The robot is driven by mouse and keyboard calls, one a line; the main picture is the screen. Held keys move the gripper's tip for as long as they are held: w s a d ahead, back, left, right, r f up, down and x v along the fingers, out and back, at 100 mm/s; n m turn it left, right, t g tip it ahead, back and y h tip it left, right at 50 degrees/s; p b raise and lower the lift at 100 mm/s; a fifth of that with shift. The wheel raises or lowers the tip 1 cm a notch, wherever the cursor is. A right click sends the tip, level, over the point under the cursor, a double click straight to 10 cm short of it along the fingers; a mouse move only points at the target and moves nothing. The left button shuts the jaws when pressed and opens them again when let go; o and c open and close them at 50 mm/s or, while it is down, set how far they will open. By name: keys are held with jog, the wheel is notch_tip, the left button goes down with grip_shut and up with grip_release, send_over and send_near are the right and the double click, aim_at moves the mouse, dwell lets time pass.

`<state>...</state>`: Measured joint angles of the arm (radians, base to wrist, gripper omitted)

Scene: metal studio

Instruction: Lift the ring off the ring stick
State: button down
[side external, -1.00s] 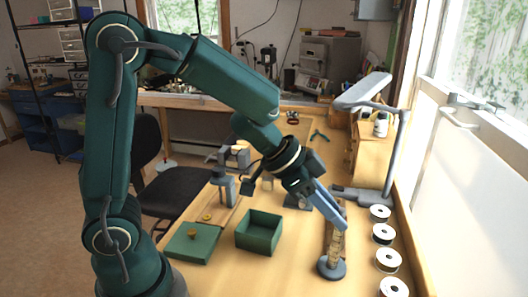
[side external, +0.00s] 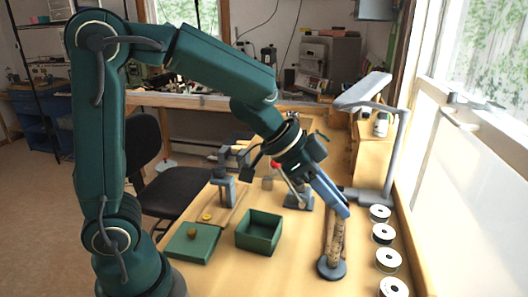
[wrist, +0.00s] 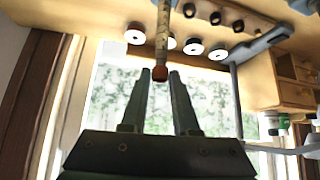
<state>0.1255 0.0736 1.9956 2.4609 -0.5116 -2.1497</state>
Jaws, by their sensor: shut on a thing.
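The ring stick (side external: 335,238) is a mottled tan wooden rod, standing nearly upright on a round grey base (side external: 331,268) at the right front of the bench. My gripper (side external: 345,212) is at its upper end, with bluish fingers slanting down to it. In the wrist view, the stick (wrist: 161,40) runs up from a red-brown end between my fingertips (wrist: 159,74). The fingers stand a small gap apart, closed on the ring. The ring itself is too small and too hidden between the fingertips to make out.
A green open box (side external: 259,234) stands left of the stick. A green lid-like slab (side external: 193,243) with a brass knob lies farther left. White-faced spools (side external: 388,259) line the right edge. A grey lamp (side external: 364,92) stands behind them. Bare bench lies between box and stick.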

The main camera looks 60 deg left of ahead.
jog(key=shift+r, duration=1.25)
